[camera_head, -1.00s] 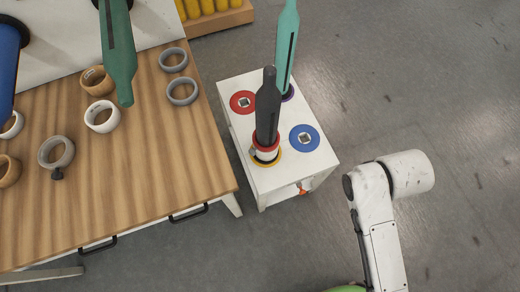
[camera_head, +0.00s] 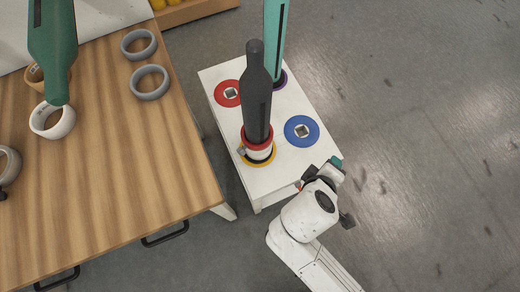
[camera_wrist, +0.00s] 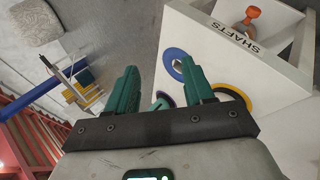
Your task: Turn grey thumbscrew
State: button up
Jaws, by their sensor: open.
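The collar is around the base of an upright dark grey shaft (camera_head: 257,105), above a yellow ring (camera_head: 270,160) on a white cabinet (camera_head: 285,175). My gripper (camera_wrist: 160,68) shows two green fingers, spread apart with nothing between them. In the head view, my gripper (camera_head: 335,168) is at the cabinet's front right corner, apart from the shaft and knob. I cannot make out the knob in the wrist view.
The cabinet top also holds a red ring (camera_head: 229,93), a blue ring (camera_head: 301,131) and a teal shaft (camera_head: 273,40). A wooden table (camera_head: 120,180) with several loose rings stands at left. In the wrist view, an orange knob (camera_wrist: 253,12) shows inside the cabinet labelled SHAFTS.

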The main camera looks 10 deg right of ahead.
jog(key=w+a+f+n+t+b, duration=0.2)
jog(key=a+f+n+t+b, duration=0.25)
jog(key=a, duration=0.45)
jog(key=n+t+y+b, duration=0.4)
jog(key=n+t+y, duration=0.1)
jog(key=n, duration=0.2)
send_near(241, 155)
jog(key=b+x, duration=0.1)
jog(key=x, duration=0.7)
jog(key=shift+w+f+b, duration=0.1)
jog(key=shift+w+b, duration=0.2)
jog(key=shift+w, duration=0.05)
grip_shut()
